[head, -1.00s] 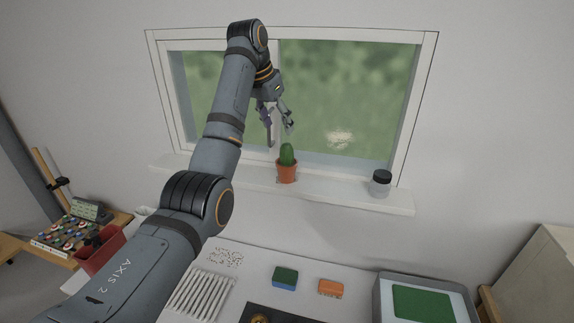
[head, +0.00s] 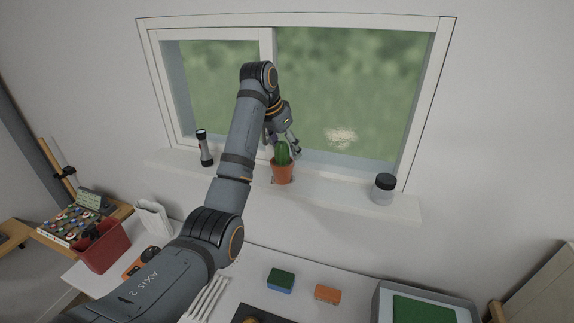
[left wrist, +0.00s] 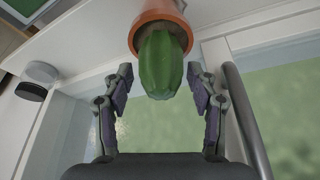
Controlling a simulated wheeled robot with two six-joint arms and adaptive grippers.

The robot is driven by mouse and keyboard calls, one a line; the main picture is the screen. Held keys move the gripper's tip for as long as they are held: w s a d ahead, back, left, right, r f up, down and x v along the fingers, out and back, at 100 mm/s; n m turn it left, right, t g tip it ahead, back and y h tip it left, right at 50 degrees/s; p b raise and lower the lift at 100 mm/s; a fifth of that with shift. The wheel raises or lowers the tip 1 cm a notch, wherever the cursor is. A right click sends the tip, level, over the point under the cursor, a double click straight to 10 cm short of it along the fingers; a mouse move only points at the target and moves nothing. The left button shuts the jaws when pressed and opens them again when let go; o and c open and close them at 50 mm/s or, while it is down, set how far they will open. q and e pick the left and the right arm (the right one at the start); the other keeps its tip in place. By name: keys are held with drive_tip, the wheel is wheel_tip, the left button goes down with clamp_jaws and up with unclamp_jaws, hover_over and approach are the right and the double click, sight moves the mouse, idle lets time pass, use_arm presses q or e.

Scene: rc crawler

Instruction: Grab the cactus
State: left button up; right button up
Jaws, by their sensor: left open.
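The green cactus (head: 283,154) stands upright in a terracotta pot (head: 282,173) on the white window sill (head: 335,195). My left gripper (head: 284,147) is at the cactus from above and behind, its fingers close around the top of the plant. In the left wrist view the cactus (left wrist: 161,66) points toward the open gripper (left wrist: 162,92), with one finger on each side and gaps between. The pot (left wrist: 158,14) lies beyond the fingertips. My right gripper is not seen.
A flashlight (head: 204,148) stands on the sill to the left, and a dark-lidded jar (head: 384,188) to the right. Below are a table with a green-blue sponge (head: 281,280), an orange block (head: 327,294) and a red bin (head: 102,245).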

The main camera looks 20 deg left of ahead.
use_arm(q)
drive_tip(key=shift+s+a+r, duration=0.2)
drive_tip(key=shift+s+a, duration=0.05)
drive_tip(key=shift+s, duration=0.2)
drive_tip(key=shift+s+a+r, duration=0.2)
drive_tip(key=shift+s+a, duration=0.05)
drive_tip(key=shift+s, duration=0.2)
drive_tip(key=c, duration=0.7)
drive_tip(key=shift+c, duration=1.2)
drive_tip(key=shift+w+d+f, duration=0.15)
drive_tip(key=shift+w+d, duration=0.05)
drive_tip(key=shift+w, duration=0.05)
clamp_jaws()
